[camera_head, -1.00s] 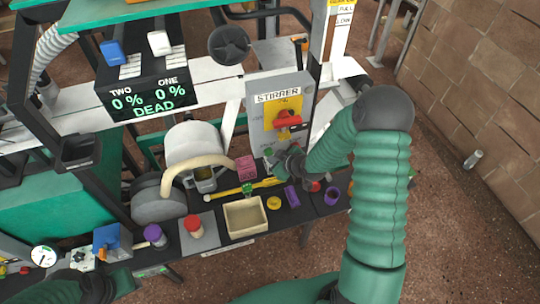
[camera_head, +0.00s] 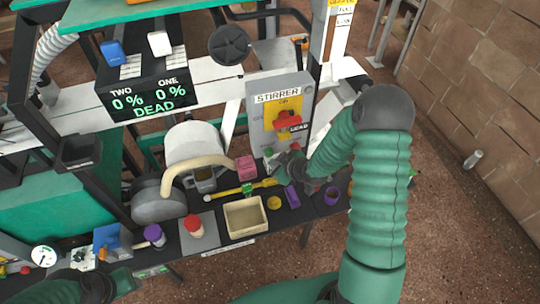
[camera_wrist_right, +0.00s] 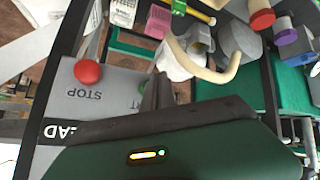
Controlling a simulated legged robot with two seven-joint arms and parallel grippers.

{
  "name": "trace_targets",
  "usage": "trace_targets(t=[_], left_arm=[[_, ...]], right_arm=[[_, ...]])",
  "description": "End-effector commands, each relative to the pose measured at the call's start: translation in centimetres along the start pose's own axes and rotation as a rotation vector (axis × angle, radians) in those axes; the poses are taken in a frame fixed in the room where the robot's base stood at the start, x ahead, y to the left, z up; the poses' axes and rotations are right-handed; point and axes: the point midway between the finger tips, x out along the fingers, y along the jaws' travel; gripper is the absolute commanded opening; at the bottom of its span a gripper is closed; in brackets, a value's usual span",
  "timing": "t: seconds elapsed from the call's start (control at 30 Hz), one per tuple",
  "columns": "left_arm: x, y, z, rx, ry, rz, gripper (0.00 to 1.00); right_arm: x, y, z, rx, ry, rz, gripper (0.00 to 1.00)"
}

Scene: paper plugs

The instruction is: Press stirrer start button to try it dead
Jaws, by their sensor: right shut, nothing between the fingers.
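The grey stirrer box (camera_head: 296,97) stands at centre right, with a red switch handle (camera_head: 287,121) on a yellow plate. A small green button (camera_head: 268,152) shows low on the box. In the right wrist view the red stop button (camera_wrist_right: 87,71) is clear, and the green start button (camera_wrist_right: 143,87) is partly hidden behind my fingers. My right gripper (camera_head: 275,163) is shut and empty, its tips close to the green button; I cannot tell whether they touch. My left gripper (camera_head: 98,286) is at the lower left, its jaws unclear.
The display (camera_head: 146,100) reads "DEAD" and 0 % for both channels. Below the box, the dark bench holds a beige tray (camera_head: 245,216), a pink block (camera_head: 245,167), a yellow rod (camera_head: 228,191) and purple pieces. A curved beige pipe (camera_head: 187,166) stands to the left.

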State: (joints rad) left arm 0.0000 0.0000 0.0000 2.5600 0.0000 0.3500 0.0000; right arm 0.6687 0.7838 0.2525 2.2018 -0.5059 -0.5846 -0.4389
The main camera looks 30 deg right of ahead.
Motion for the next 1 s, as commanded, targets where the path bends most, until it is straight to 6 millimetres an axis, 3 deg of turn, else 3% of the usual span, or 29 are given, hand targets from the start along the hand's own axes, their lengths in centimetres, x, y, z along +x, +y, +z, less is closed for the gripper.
trace_targets(t=[0.27, 0.7, 1.0], left_arm=[[0.0, 0.0, 0.0, 0.000, 0.000, 0.000, 0.36], [0.0, 0.0, 0.0, 0.000, 0.000, 0.000, 0.36], [0.0, 0.0, 0.0, 0.000, 0.000, 0.000, 0.36]], right_arm=[[-0.1, -0.1, 0.1, 0.000, 0.000, 0.000, 0.00], [-3.0, -2.2, 2.2, 0.000, -0.001, 0.000, 0.00], [-3.5, -2.5, 2.5, 0.000, 0.000, 0.000, 0.00]])
